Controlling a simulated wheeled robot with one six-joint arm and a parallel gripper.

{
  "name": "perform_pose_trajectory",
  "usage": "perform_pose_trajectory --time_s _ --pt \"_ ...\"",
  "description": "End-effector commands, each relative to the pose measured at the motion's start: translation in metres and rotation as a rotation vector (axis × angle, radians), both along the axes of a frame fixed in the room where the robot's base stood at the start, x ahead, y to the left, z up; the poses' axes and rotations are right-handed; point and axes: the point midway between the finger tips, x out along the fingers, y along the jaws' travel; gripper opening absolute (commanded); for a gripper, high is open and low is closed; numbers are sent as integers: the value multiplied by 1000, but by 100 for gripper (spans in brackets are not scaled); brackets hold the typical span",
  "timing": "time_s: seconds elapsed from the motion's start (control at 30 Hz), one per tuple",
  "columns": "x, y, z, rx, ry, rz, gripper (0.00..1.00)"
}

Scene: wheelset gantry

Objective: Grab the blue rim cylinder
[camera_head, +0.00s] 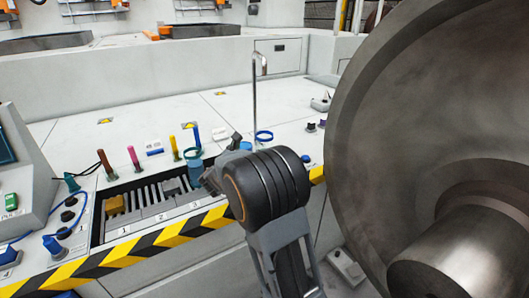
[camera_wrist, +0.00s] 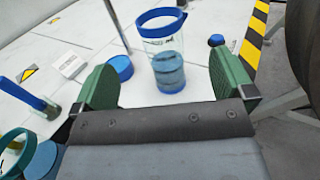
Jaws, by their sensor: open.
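The blue rim cylinder (camera_wrist: 168,70) is clear with a blue band around its top and a bluish lower part. It stands upright on the white surface in the wrist view. In the head view its blue rim (camera_head: 264,135) shows just behind my arm, which hides its lower part. My gripper (camera_wrist: 164,80) is open, with one green finger on each side of the cylinder in the picture. Nothing is held. The cylinder appears ahead of the fingers; I cannot tell whether its base lies between them. In the head view my wrist hides most of the gripper.
A blue round cap (camera_wrist: 119,68) and a thin metal post (camera_head: 254,100) stand left of the cylinder. A blue knob (camera_wrist: 216,40) is to its right. A teal-rimmed cylinder (camera_head: 193,154) and several colored sticks stand further left. A large metal wheel (camera_head: 380,130) fills the right side.

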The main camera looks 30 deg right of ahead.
Motion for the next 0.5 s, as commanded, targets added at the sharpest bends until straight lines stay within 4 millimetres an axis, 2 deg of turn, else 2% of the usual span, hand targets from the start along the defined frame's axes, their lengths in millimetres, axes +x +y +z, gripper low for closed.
perform_pose_trajectory --time_s 0.03,0.2,0.5 --pt "4 -10 0 0 -1 -5 100" --pt "18 -36 0 0 1 -2 100" --pt "30 -59 0 -1 3 1 100"
